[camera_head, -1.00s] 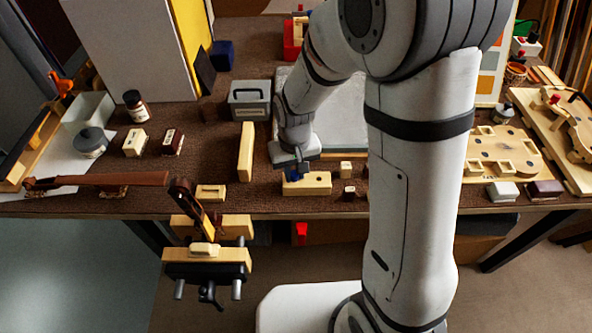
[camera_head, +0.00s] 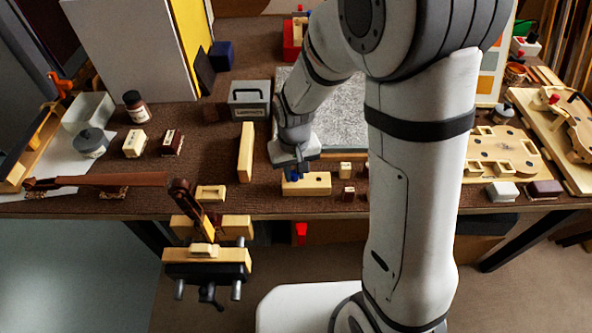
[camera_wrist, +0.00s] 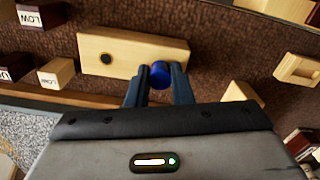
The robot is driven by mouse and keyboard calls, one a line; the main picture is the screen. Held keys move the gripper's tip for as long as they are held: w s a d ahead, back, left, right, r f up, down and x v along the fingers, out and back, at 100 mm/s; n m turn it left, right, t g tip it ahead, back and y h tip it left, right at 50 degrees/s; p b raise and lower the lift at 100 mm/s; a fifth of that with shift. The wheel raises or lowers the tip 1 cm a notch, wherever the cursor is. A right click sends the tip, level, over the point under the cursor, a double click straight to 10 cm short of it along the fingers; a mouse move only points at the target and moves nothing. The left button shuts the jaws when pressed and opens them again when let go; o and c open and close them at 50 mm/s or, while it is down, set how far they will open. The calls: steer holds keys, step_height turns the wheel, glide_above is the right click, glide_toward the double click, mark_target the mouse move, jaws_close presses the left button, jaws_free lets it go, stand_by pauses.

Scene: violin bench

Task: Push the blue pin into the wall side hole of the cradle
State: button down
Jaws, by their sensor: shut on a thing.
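The cradle is a pale wooden block (camera_head: 317,183) lying on the bench below my gripper. In the wrist view the cradle (camera_wrist: 130,48) shows one dark round hole toward its left end. My gripper (camera_head: 294,174) is over the cradle's left part in the head view. In the wrist view my gripper (camera_wrist: 160,80) is shut on the blue pin (camera_wrist: 160,72), which overlaps the cradle's right half. The pin's lower end and any hole under it are hidden, so I cannot tell whether it is in a hole.
A grey box (camera_head: 249,99) is behind. A wooden vise (camera_head: 207,262) juts out at the bench's front edge.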

steer(key=shift+r+p, duration=0.45)
steer(key=shift+r, duration=0.2)
stand_by(0.6)
steer(key=shift+r+p, duration=0.95)
steer(key=shift+r, duration=0.3)
step_height(320, 180, up, 7)
steer(key=p, duration=0.5)
